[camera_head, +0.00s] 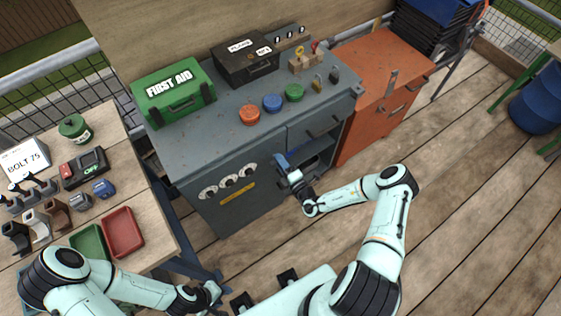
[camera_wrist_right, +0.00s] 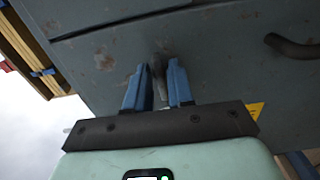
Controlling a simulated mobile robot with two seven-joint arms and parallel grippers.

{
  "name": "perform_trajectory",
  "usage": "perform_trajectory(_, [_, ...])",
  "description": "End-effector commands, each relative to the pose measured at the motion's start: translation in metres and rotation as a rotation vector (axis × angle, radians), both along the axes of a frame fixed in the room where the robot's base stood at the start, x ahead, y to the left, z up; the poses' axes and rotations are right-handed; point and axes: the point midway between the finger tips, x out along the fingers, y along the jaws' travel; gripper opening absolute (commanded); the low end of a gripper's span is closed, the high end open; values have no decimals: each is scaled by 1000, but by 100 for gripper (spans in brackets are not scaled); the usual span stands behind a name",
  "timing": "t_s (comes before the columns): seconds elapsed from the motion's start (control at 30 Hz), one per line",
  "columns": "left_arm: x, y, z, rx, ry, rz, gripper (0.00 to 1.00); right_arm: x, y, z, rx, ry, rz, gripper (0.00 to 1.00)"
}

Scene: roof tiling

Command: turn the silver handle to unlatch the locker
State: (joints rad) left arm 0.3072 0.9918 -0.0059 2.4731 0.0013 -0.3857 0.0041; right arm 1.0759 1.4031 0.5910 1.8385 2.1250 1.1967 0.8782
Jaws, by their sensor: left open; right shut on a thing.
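My right gripper (camera_head: 284,163) is at the front of the grey-blue locker bench (camera_head: 262,192), beside a dark recess. In the right wrist view, my right gripper (camera_wrist_right: 158,88) has its blue fingers on either side of a small grey metal handle (camera_wrist_right: 157,68) and is shut on it. The handle stands out from the scuffed grey panel (camera_wrist_right: 105,60). Its tip is between the fingers and partly hidden. In the head view the fingers and wrist hide the handle. My left gripper (camera_head: 207,294) is open and empty, low in the picture near the wooden table's leg.
A first aid case (camera_head: 174,92), a black case (camera_head: 245,59) and coloured round caps (camera_head: 272,103) stand on the bench top. An orange cabinet (camera_head: 378,70) adjoins it on the right. A wooden table (camera_head: 140,190) with trays stands left.

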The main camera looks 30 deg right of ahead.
Motion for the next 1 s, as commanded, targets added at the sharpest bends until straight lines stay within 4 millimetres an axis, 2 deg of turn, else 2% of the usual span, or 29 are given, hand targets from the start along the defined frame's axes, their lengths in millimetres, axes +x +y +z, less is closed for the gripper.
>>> perform_trajectory(0.33, [0,0,0,0,0,0,43,0,1,0,3,0,1,0])
perform_trajectory(0.37, [0,0,0,0,0,0,43,0,1,0,3,0,1,29])
perform_trajectory(0.4, [0,0,0,0,0,0,43,0,1,0,3,0,1,36])
perform_trajectory(0.77, [0,0,-1,0,1,0,43,-5,0,0,1,1,0,36])
perform_trajectory(0.87, [-1,0,-2,1,1,0,43,-18,-2,-1,1,3,0,36])
perform_trajectory(1.0, [-4,0,-6,0,4,0,43,-47,-4,-2,3,4,0,36])
